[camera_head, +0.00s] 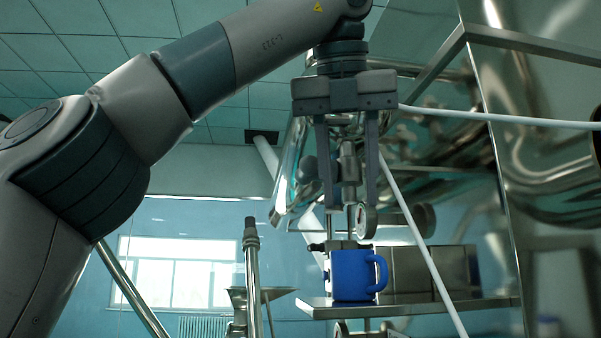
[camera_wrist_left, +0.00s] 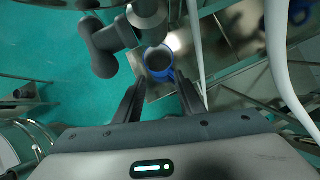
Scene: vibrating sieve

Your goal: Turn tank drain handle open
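My left gripper (camera_head: 351,203) hangs fingers-down from the arm at the top of the head view. Its two fingers are spread apart, and it also shows open in the left wrist view (camera_wrist_left: 158,80). A dark grey handle (camera_head: 308,168) with a rounded end sticks out just left of the fingers, in front of the steel tank (camera_head: 310,180). In the wrist view the handle (camera_wrist_left: 101,50) lies ahead and left of the left finger, joined to a round dark hub. I see no clear contact between fingers and handle. My right gripper is out of view.
A blue mug (camera_head: 352,275) stands on a steel shelf (camera_head: 430,308) below the gripper. White hoses (camera_head: 425,245) and steel frame bars (camera_head: 490,120) crowd the right side. Steel posts (camera_head: 252,270) stand at lower left.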

